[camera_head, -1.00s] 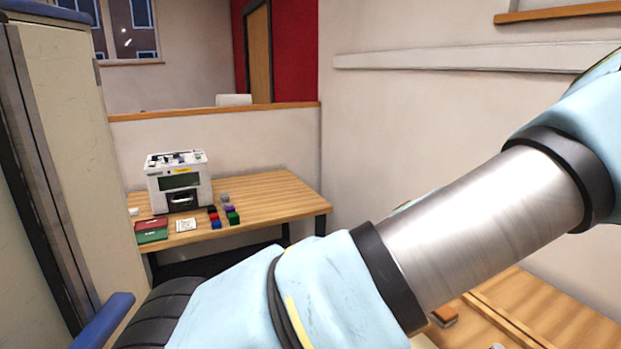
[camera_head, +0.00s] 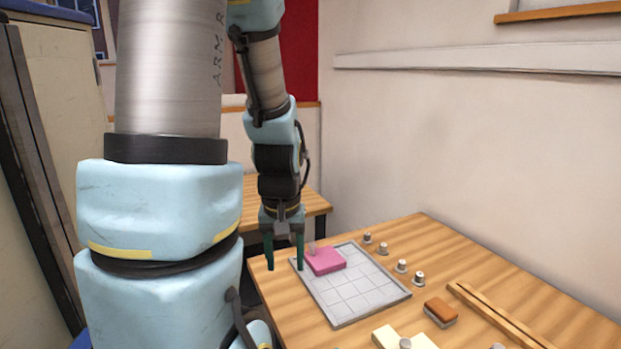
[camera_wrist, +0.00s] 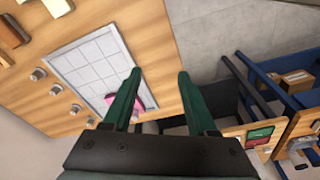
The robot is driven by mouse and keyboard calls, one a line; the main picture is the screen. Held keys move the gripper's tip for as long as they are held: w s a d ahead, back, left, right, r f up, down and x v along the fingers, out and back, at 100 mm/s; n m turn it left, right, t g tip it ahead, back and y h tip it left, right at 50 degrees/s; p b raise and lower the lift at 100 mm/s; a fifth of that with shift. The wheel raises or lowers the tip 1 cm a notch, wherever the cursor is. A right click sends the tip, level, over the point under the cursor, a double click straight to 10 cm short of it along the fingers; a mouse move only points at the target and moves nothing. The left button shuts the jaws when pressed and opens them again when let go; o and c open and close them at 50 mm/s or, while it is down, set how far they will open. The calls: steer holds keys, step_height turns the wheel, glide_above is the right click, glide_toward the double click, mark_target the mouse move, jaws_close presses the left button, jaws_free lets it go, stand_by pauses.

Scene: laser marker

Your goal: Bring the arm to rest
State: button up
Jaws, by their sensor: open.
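My gripper (camera_head: 285,254) hangs pointing down at the left edge of the near wooden table, its two green fingers apart with nothing between them. In the head view its right finger is close to the left side of a grey gridded tray (camera_head: 368,308). A pink block (camera_head: 326,261) lies on the tray's far left corner. In the wrist view my gripper (camera_wrist: 157,75) is open, and the pink block (camera_wrist: 146,101) shows partly behind the left finger. My large arm links cover the left of the head view.
The wooden table (camera_head: 450,262) holds several small metal knobs (camera_head: 401,266), a brown eraser-like block (camera_head: 440,312) and a wooden strip (camera_head: 500,315). A second table (camera_head: 312,203) stands behind my arm. A white wall is at right, a tall cabinet (camera_head: 45,150) at left.

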steer(key=shift+m, duration=0.6)
steer(key=f+b, duration=0.2)
steer(key=b, duration=0.1)
steer(key=s+a+f+b, duration=0.1)
steer(key=f+b, duration=0.5)
steer(key=b, duration=0.1)
steer(key=shift+s+a, duration=0.35)
steer(key=shift+s, duration=0.05)
